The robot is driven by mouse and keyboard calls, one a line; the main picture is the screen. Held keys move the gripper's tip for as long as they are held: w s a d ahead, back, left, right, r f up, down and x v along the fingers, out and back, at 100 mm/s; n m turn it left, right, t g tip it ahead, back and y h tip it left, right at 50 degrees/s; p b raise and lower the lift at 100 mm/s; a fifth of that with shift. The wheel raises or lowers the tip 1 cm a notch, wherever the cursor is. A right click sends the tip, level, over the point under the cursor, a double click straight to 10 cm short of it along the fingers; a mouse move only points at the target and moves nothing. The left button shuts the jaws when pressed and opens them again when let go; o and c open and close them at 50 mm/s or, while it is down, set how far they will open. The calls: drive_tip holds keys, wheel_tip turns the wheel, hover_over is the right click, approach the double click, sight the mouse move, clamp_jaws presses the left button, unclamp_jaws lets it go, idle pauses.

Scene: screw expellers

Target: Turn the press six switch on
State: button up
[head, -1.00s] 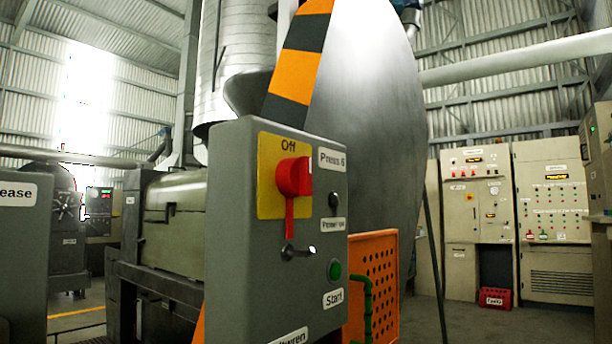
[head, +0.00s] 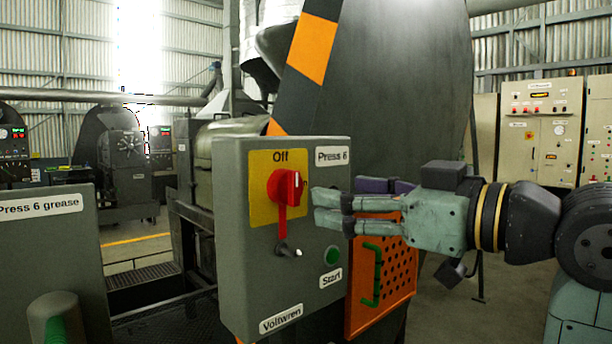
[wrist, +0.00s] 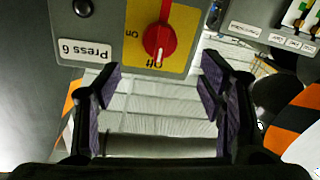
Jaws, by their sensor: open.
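The press six switch is a red rotary knob (head: 285,187) on a yellow plate (head: 264,218) marked "Off" at its top. The plate is on a grey control box (head: 240,290) labelled "Press 6". In the wrist view the box appears upside down, with the red knob (wrist: 160,43) at the top centre; its pale mark is beside "Off", and "On" is to the left. My gripper (head: 316,206) is just right of the knob in the head view, empty and apart from it. In the wrist view its purple-padded fingers (wrist: 160,75) are spread wide, below the knob.
An orange perforated guard (head: 392,275) stands behind the box at right. Another grey box (head: 45,260) labelled "Press 6 grease" is at left. Cream cabinets (head: 540,125) stand far right.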

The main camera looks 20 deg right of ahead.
sight(298, 188)
drive_tip(key=p+x, duration=0.2)
drive_tip(key=x, duration=0.7)
drive_tip(key=shift+w+f+p, duration=0.15)
drive_tip(key=shift+w+p, duration=0.05)
drive_tip(key=shift+p, duration=0.2)
drive_tip(key=shift+c, duration=0.2)
drive_tip(key=c, duration=1.1)
